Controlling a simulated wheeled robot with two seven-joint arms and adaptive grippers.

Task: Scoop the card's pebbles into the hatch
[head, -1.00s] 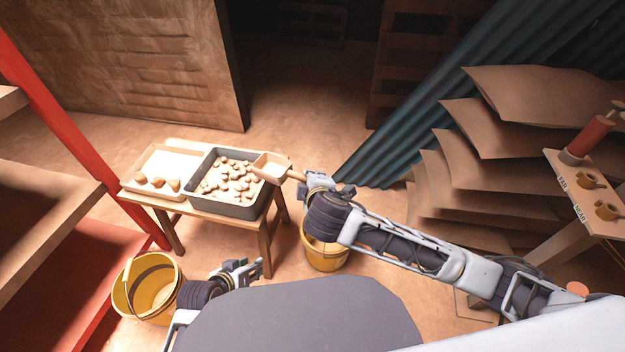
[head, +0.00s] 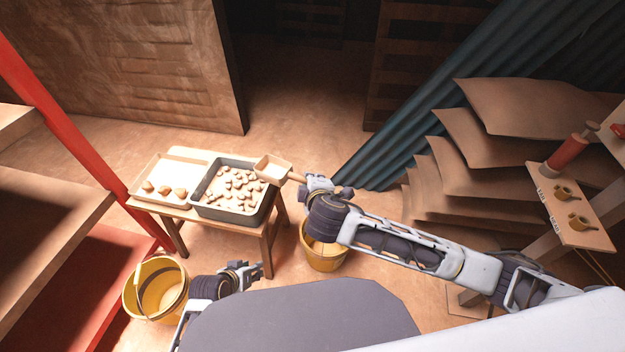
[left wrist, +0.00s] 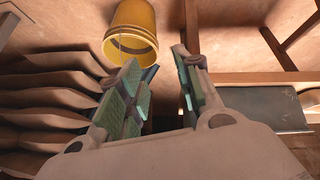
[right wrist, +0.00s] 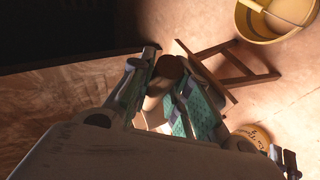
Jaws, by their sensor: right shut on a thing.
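A grey tray (head: 240,216) of loose tan pebbles (head: 236,187) stands on a small wooden table. A wooden scoop (head: 272,168) is at the tray's upper right corner; no pebbles can be made out in it. My right gripper (head: 308,183) is shut on the scoop's handle, and the handle (right wrist: 168,68) shows between its fingers in the right wrist view. My left gripper (head: 256,270) hangs low in front of the table, open and empty; its spread fingers show in the left wrist view (left wrist: 165,85). I cannot pick out a card or hatch for certain.
A shallow white tray (head: 187,166) with a few larger stones is left of the grey tray. Yellow buckets stand on the floor, left (head: 157,290) and below the right gripper (head: 322,256). A shelf (head: 578,232) with brass cups and stacked sheets (head: 480,180) are at right.

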